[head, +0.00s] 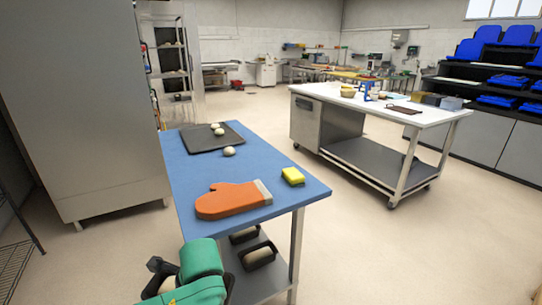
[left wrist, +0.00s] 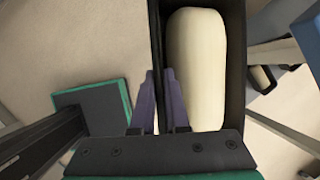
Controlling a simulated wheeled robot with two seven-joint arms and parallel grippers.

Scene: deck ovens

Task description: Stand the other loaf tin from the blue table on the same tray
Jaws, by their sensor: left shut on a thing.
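In the left wrist view my left gripper (left wrist: 160,80) is shut on the near long wall of a black loaf tin (left wrist: 238,60), with one finger outside and one inside. A pale loaf of dough (left wrist: 197,70) lies in this tin. In the head view my green left arm (head: 200,262) covers most of the held tin, in front of the near end of the blue table (head: 190,165). A dark tray (head: 190,145) lies on the far part of that table, with dough balls on it. My right gripper is in neither view.
A white-topped worktable (head: 420,112) stands right, beyond clear floor; a steel cabinet (head: 85,110) stands left.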

